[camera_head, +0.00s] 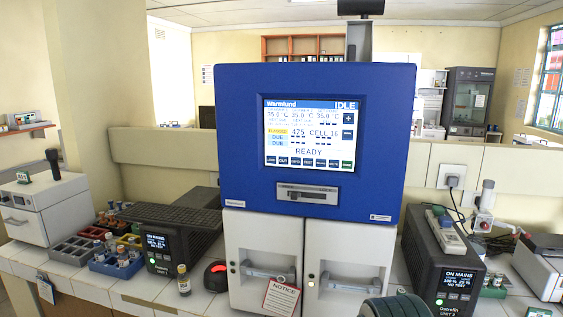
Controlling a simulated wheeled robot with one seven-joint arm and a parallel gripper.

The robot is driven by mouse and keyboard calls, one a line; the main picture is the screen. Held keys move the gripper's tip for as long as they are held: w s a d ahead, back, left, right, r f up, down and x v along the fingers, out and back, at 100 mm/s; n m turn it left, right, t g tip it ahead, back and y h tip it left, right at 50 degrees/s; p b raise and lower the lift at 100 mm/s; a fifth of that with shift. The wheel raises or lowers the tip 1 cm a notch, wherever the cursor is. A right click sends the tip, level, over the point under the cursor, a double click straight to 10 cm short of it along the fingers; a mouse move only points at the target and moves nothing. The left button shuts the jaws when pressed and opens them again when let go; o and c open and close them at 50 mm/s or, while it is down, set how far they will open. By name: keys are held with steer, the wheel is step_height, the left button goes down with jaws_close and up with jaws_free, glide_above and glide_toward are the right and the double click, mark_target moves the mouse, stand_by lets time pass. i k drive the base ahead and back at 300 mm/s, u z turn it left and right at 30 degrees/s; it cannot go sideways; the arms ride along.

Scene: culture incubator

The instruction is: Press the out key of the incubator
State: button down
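The incubator (230,130) is a large blue-fronted unit in the middle of the camera_head view, above two white doors. Its lit screen (300,178) reads "Warmlund", "IDLE" and "READY", with temperature readings and a "CELL 16" line. A row of dark keys runs along the screen's bottom edge. The out key (283,161) is the second from the left, beside a key at the far left end. Nothing covers the screen or the key. I see no gripper in this view.
White doors (262,240) with handles stand below, with a hanging notice tag (281,297). A black "ON MAINS" unit (170,251) stands left, another (450,270) right. A small bottle (184,280) and a red-black device (216,276) sit left of the doors. Space before the screen looks clear.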

mark_target(283, 160)
steer(key=k, duration=0.5)
steer(key=u, duration=1)
steer(key=i, duration=0.7)
steer(key=u, duration=0.05)
